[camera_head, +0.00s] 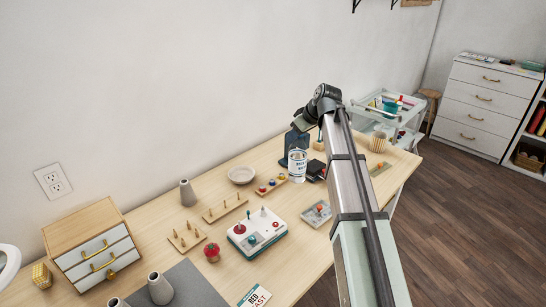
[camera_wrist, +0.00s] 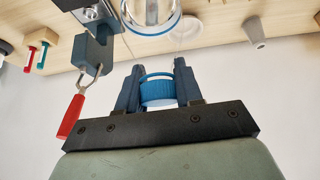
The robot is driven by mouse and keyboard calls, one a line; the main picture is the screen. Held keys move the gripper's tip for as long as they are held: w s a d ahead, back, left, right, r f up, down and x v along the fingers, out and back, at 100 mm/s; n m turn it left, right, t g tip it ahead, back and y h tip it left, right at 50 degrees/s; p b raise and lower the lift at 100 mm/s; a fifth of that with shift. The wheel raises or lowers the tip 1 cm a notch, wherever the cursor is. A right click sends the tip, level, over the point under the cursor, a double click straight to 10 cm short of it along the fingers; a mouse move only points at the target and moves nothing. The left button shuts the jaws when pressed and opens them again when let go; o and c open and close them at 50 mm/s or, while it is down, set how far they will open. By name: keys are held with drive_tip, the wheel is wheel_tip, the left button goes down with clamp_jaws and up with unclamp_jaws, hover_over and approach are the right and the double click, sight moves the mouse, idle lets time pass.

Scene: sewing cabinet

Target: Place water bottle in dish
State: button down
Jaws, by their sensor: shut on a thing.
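A grey cone (camera_head: 187,192) stands left of the dish. A red-handled tool (camera_wrist: 70,117) hangs beside my gripper in the wrist view.

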drive_tip(key=w+a+n+g, duration=0.1)
drive_tip(key=w+a, duration=0.1)
drive_tip(key=a, duration=0.6)
drive_tip(key=w+a+n, duration=0.1)
drive_tip(key=w+a, duration=0.1)
drive_tip(key=a, duration=0.7)
drive_tip(key=w+a+r+y, duration=0.1)
drive_tip(key=w+a, duration=0.4)
drive_tip(key=w, duration=0.2)
wheel_tip(320, 180, down, 10)
drive_tip(key=n, duration=0.1)
drive_tip(key=shift+w+r, duration=0.15)
drive_tip(key=shift+a, duration=0.1)
drive_tip(key=c, duration=0.7)
unclamp_jaws()
drive_tip(key=shift+c, duration=0.2)
drive_tip(key=v, duration=1.2)
